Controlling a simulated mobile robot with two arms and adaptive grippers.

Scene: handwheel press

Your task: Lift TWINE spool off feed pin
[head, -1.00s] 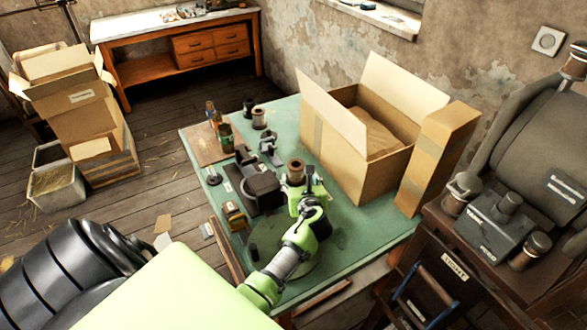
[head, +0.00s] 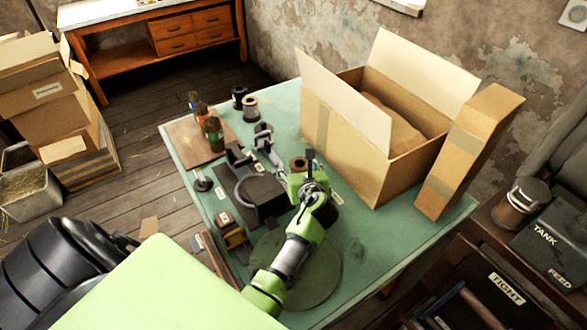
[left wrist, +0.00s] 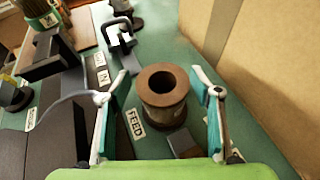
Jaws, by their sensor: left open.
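A brown spool (left wrist: 163,95) with a dark round hole in its top stands upright beside a FEED label (left wrist: 135,124) in the left wrist view. No TWINE lettering or pin shows on it. My left gripper (left wrist: 160,74) is open, with one teal-padded finger on each side of the spool and a visible gap on both sides. In the head view the spool (head: 298,164) stands on the green table (head: 375,240), partly hidden by my left gripper (head: 307,178). My right gripper is not in view.
An open cardboard box (head: 340,140) and a tall narrow carton (head: 465,150) stand right of the gripper. A black device (head: 262,196) is close on the left. Bottles (head: 213,133) and other spools (head: 250,108) stand farther back. The front right tabletop is clear.

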